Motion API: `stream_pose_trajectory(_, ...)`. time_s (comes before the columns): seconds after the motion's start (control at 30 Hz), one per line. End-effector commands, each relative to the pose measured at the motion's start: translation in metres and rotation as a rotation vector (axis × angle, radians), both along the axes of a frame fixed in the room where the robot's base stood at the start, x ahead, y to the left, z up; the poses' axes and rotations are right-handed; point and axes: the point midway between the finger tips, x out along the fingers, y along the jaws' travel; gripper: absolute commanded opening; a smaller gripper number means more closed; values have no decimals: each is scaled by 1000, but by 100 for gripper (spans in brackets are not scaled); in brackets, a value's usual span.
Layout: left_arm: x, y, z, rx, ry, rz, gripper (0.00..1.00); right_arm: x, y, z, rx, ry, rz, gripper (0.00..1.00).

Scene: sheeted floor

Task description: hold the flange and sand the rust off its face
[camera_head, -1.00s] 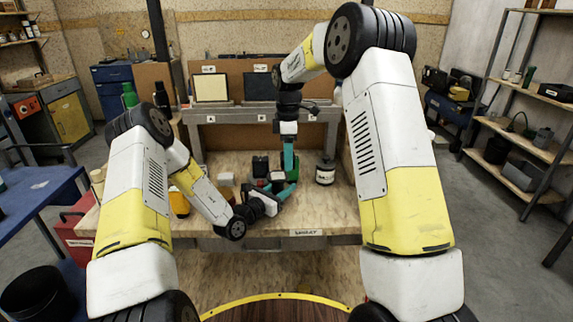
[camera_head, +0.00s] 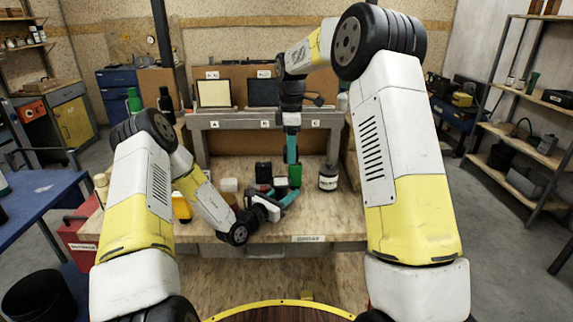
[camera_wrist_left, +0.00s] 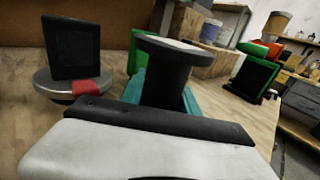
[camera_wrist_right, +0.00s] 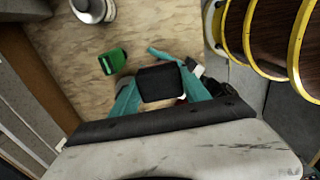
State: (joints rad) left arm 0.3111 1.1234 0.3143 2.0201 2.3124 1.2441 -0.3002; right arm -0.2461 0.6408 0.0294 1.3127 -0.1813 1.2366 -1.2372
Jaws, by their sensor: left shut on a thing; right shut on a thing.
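A dark, spool-shaped flange (camera_wrist_left: 168,62) with a wide rim and pale grey upper face stands upright in my left gripper (camera_wrist_left: 166,95), in the left wrist view. The teal fingers are shut around its neck. In the head view my left gripper (camera_head: 286,199) is low over the bench. My right gripper (camera_head: 292,156) points down above and behind it. In the right wrist view my right gripper (camera_wrist_right: 160,94) is shut on a black block (camera_wrist_right: 161,82), apparently the sanding block. I cannot tell whether the block touches the flange; its underside is hidden.
The front right of the bench is clear.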

Motion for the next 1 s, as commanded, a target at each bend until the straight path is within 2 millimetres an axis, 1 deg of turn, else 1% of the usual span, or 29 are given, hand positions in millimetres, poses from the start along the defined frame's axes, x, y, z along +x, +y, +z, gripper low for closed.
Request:
stream_pose_trajectory(0.27,0,-1,0,-1,1,-1,0,1,0,-2,0,0,-1,16)
stream_pose_trajectory(0.43,0,-1,0,-1,1,-1,0,1,0,-8,0,1,0,16)
stream_pose_trajectory(1.0,0,0,0,0,0,-1,0,0,0,-58,-1,3,0,16)
